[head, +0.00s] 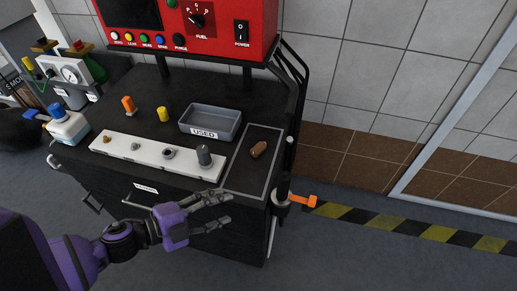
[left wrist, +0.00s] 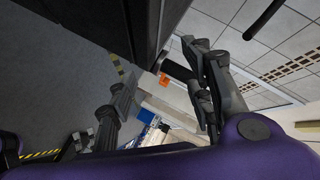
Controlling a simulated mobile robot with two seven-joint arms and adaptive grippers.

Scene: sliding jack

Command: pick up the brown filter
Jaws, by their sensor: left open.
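The brown filter (head: 258,149) lies on its side inside the pale outlined area (head: 247,180) at the right end of the black cart top in the head view. My left gripper (head: 226,207) is open and empty in front of the cart, nearer to me than the filter and lower in the picture. Its fingers point right, clear of the filter. In the left wrist view the spread fingers of the left gripper (left wrist: 158,75) show, with no filter visible between them. My right gripper is in neither view.
Left of the outlined area are a white strip (head: 130,151) with several small parts and a grey tray marked USED (head: 209,123). Yellow (head: 163,114) and orange (head: 128,104) pieces stand behind the strip. A red control panel (head: 220,25) rises behind. An orange handle (head: 303,200) juts out right.

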